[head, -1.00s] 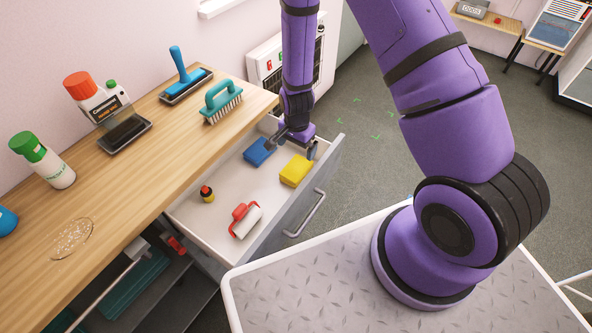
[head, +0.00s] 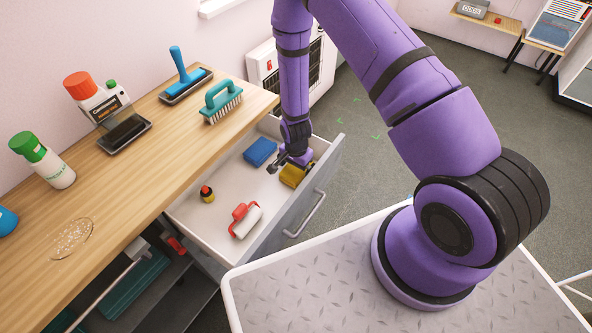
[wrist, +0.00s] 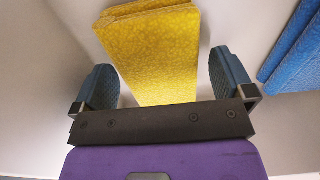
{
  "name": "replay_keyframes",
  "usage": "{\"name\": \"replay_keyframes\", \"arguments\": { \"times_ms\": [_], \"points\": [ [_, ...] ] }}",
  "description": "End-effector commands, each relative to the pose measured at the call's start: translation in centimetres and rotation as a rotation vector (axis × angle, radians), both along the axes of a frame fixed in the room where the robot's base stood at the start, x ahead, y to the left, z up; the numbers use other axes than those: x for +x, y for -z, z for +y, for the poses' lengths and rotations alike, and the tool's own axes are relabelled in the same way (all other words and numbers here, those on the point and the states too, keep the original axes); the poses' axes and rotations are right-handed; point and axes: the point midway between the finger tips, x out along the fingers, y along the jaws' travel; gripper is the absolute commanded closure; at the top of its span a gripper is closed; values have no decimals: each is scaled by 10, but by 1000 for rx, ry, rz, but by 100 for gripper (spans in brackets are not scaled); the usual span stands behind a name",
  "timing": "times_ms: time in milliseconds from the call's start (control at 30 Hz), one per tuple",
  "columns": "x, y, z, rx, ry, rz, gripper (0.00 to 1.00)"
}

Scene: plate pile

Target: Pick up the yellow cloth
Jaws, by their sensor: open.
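The yellow cloth (head: 292,177) is a folded block lying in the open drawer, near its front wall. In the head view my gripper (head: 291,165) is over it and partly hides it. In the wrist view the yellow cloth (wrist: 153,50) lies between and beyond the two fingers of my gripper (wrist: 163,82). The fingers are open, one on each side, with a gap on both sides. Whether the fingertips are level with the cloth or above it is hard to tell.
A blue cloth (head: 260,151) lies in the drawer (head: 222,220) left of the gripper. The wooden worktop (head: 150,165) holds a brush (head: 222,102) and several bottles and tools.

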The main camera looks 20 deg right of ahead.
Motion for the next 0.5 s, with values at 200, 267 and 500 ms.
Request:
{"name": "replay_keyframes", "arguments": {
  "times_ms": [200,267,500],
  "points": [
    [0,6,0,1,0,-1,0],
    [0,6,0,1,0,-1,0],
    [0,6,0,1,0,-1,39]
  ]
}}
